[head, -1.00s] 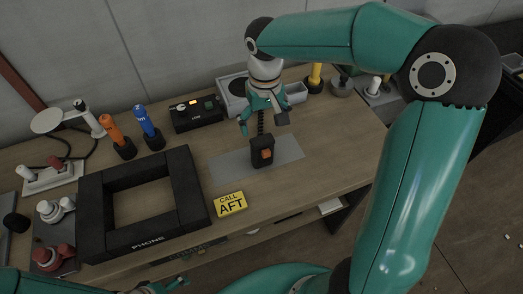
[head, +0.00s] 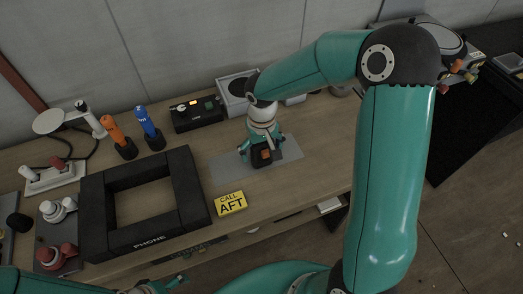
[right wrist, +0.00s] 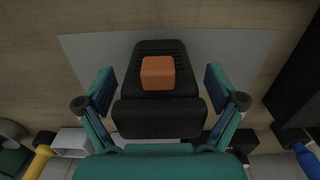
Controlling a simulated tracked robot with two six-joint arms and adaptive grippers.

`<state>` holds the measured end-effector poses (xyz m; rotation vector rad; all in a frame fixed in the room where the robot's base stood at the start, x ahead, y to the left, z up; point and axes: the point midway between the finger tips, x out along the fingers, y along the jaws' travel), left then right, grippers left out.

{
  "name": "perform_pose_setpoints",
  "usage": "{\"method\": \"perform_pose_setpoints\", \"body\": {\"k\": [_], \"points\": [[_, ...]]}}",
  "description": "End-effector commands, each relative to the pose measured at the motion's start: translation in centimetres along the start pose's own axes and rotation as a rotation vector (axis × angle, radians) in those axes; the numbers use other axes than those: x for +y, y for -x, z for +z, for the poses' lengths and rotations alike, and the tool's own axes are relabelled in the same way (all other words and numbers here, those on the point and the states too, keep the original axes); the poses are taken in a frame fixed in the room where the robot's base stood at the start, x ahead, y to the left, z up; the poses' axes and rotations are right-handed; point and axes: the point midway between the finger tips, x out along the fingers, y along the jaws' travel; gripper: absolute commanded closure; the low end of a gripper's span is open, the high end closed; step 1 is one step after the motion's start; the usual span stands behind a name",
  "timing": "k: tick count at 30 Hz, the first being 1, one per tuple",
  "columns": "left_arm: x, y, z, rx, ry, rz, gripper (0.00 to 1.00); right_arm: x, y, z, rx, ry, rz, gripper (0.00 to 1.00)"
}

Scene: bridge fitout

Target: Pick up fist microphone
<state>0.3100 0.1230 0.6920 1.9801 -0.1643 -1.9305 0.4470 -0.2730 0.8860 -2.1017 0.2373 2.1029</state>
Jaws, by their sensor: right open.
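The fist microphone (head: 262,161) is a black block with an orange button. It stands on a grey mat (head: 228,169) on the wooden bench. My right gripper (head: 263,153) is directly over it with the fingers apart. In the right wrist view the microphone (right wrist: 160,112) lies between the two fingers of the right gripper (right wrist: 158,84), with a gap visible on each side of its upper part. My left gripper (head: 168,284) shows only in small part at the bottom edge, so its jaws cannot be judged.
Orange (head: 113,131) and blue (head: 146,121) handsets and a black control box (head: 196,114) stand behind. The mat's right side is clear.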

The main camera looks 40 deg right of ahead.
Motion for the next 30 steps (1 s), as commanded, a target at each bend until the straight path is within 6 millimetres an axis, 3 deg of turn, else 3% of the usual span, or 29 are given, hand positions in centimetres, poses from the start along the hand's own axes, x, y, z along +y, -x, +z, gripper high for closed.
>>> {"method": "perform_pose_setpoints", "body": {"k": [4, 15, 20, 21, 30], "points": [[-0.01, -0.02, 0.01, 0.0, 0.0, 0.0, 0.07, 0.01, 0.01, 0.0, 0.0, 0.0, 0.0, 0.1], [-0.01, -0.02, 0.01, 0.0, 0.0, 0.0, 0.07, 0.0, 0.01, 0.0, 0.0, 0.0, 0.0, 0.71], [-0.01, -0.02, 0.01, 0.0, 0.0, 0.0, 0.07, -0.01, 0.01, 0.0, 0.0, 0.0, 0.0, 0.72], [-0.01, -0.02, 0.01, 0.0, 0.0, 0.0, 0.07, -0.01, 0.0, 0.01, -0.001, 0.0, 0.0, 0.78], [-0.02, -0.06, 0.01, 0.0, 0.0, 0.0, 0.07, -0.03, 0.26, 0.0, -0.001, 0.0, 0.0, 0.79]]}}
